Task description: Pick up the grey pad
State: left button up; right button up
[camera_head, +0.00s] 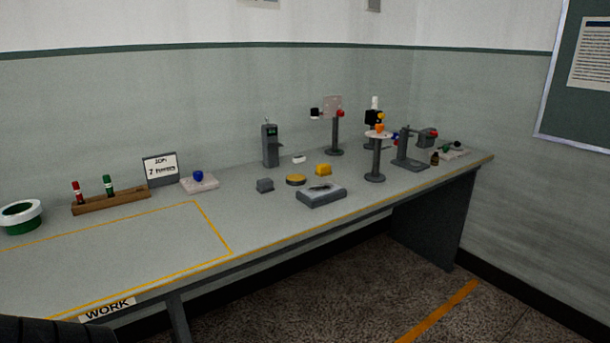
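A small grey block (265,185), which looks like the grey pad, lies on the grey bench (130,268) near its middle. It sits left of a round yellow-topped disc (296,180) and apart from it. A larger, flat grey box (321,198) with a dark patch on top lies to its right, closer to the front edge.
A yellow block (323,170) lies behind the flat box. A dark grey upright device (270,146) stands behind the pad. Spindle stands (375,160) crowd the right end. A wooden rack (110,201) and sign (160,169) stand left. The yellow-outlined front-left area is clear.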

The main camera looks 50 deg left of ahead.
aim_at(264, 186)
jog(key=i, duration=1.7)
jog(key=u, duration=1.9)
